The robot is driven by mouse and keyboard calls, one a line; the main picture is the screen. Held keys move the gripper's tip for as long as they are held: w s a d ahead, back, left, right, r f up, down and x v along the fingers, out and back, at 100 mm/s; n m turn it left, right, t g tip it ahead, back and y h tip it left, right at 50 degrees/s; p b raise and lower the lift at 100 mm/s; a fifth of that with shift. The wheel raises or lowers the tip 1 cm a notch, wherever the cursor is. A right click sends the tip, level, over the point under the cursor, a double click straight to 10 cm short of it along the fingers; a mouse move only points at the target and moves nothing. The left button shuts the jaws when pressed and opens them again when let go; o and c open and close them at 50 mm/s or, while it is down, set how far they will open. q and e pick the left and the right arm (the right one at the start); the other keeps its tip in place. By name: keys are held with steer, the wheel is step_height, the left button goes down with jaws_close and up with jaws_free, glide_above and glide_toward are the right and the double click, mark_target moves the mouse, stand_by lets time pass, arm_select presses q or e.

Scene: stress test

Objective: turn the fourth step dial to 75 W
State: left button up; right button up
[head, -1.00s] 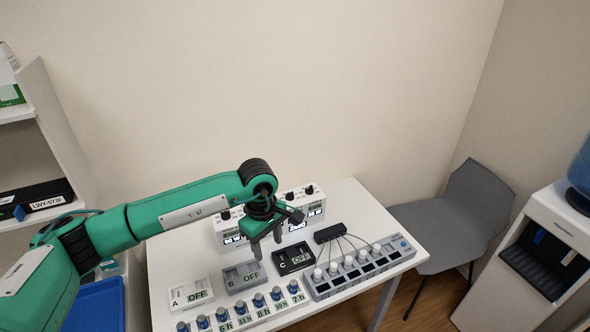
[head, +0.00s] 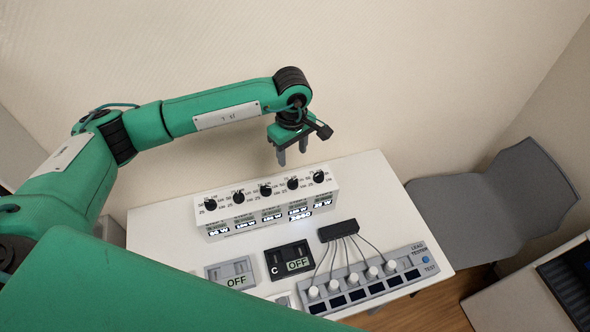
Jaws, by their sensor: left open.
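A white box (head: 262,214) on the table carries a row of black step dials with small lit displays below them. The fourth dial from the left (head: 293,183) is uncovered, with small wattage marks around it. Its pointer direction and display are too small to read surely. My left gripper (head: 292,157) is open and empty, fingers pointing down. In the picture it is just above the fourth dial and appears apart from it. My right gripper is not in view.
On the white table (head: 160,237) in front of the box are a grey OFF unit (head: 231,272), a black C unit (head: 289,259), a black hub (head: 337,230) with cables and a lead tester (head: 368,279). A grey chair (head: 490,200) stands at the right.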

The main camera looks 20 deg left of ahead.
mark_target(293, 180)
arm_select(q)
step_height(293, 180, down, 3)
steer(key=shift+s+f+p, duration=0.1)
steer(key=shift+s+p, duration=0.05)
steer(key=shift+p, duration=0.7)
steer(key=f+p, duration=0.1)
steer(key=f, duration=0.3)
steer(key=f+p, duration=0.2)
steer(key=f, duration=0.1)
steer(key=shift+w+f, duration=0.2)
steer(key=shift+f, duration=0.8)
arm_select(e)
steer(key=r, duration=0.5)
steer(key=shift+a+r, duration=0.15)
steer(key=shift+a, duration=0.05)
arm_select(q)
steer(key=c, duration=1)
